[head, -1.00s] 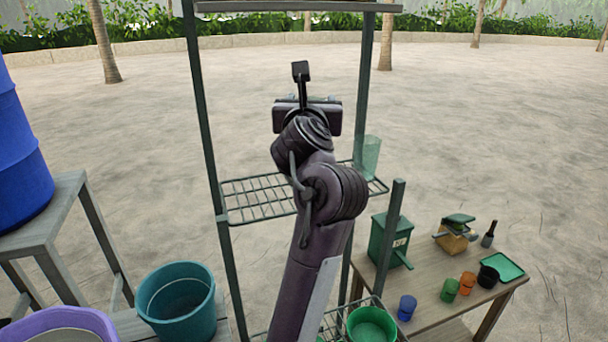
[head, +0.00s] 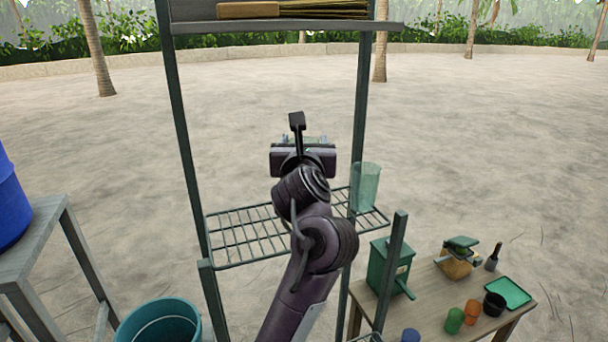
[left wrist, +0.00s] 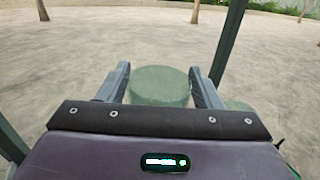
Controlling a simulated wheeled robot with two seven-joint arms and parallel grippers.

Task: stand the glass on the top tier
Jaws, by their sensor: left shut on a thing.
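My left gripper (head: 303,140) is shut on a pale green, see-through glass (left wrist: 160,86), seen between the two fingers in the left wrist view. In the head view my wrist hides most of this glass; only a little of its rim shows. A second similar glass (head: 365,187) stands upright on the right end of the wire tier (head: 245,237) of the rack. The held glass appears over or behind that tier; I cannot tell its height above it. A solid board tier (head: 290,27) is higher on the rack. My right gripper is not in view.
Dark rack posts (head: 186,130) stand on both sides of my arm. The wire tier's left part looks bare. A straw-coloured bundle (head: 290,9) lies on the upper board. At lower right is a table (head: 440,297) with several cups and a green box (head: 390,265); a teal bucket (head: 160,325) is at lower left.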

